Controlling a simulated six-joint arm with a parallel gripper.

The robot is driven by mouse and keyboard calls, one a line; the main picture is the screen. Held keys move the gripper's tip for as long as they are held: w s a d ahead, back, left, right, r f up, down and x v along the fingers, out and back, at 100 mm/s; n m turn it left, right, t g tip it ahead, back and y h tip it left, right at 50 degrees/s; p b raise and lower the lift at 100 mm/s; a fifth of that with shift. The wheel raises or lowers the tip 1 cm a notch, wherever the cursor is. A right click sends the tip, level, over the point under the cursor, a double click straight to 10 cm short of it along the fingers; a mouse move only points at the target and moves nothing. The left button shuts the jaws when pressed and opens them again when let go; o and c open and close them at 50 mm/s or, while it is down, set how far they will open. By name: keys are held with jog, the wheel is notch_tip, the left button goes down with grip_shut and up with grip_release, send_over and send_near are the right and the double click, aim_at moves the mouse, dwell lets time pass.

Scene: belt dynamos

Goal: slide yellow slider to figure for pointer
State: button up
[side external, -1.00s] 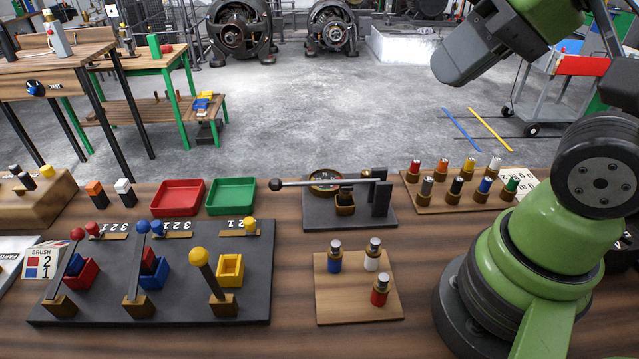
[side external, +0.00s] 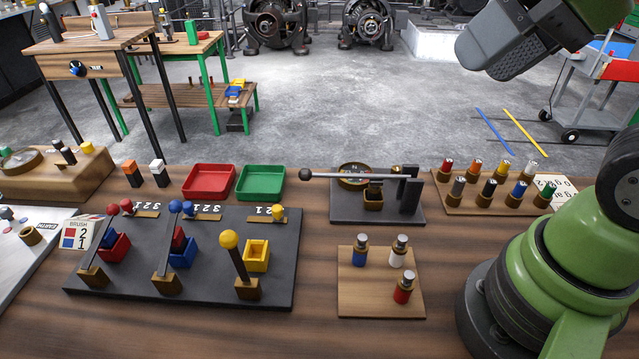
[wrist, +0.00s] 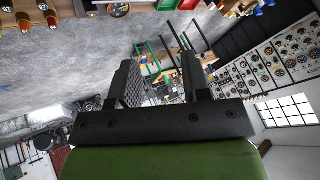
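The yellow slider (side external: 278,211) is a small yellow knob at the right end of a brass strip (side external: 262,219) marked with 2 and 1, on the dark lever board (side external: 205,290). A yellow-ball lever (side external: 228,238) and a yellow box (side external: 257,257) stand in front of it. A round dial (side external: 355,170) sits on a dark plate to the right, partly hidden behind a rod; its pointer is too small to read. Another dial (side external: 20,160) is at the far left. My gripper (wrist: 160,76) is open and empty, raised well away from the board, fingers apart in the wrist view.
Red (side external: 209,181) and green (side external: 261,183) trays stand behind the board. A card reading BRUSH 2 1 (side external: 87,233) is at its left. Small coloured cylinders stand on a wooden board (side external: 381,300) and on a rack (side external: 520,209). Red and blue sliders sit on neighbouring strips.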

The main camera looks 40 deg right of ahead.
jog(key=w+a+n+g, duration=0.2)
jog(key=w+n, duration=0.1)
jog(key=w, duration=0.5)
jog(key=n+g+h, duration=0.2)
jog(key=n+g, duration=0.3)
jog(key=n, duration=0.5)
send_over(277, 208)
notch_tip(277, 208, down, 19)
jog(key=shift+f, duration=0.15)
notch_tip(277, 208, down, 9)
jog(key=shift+f, duration=0.1)
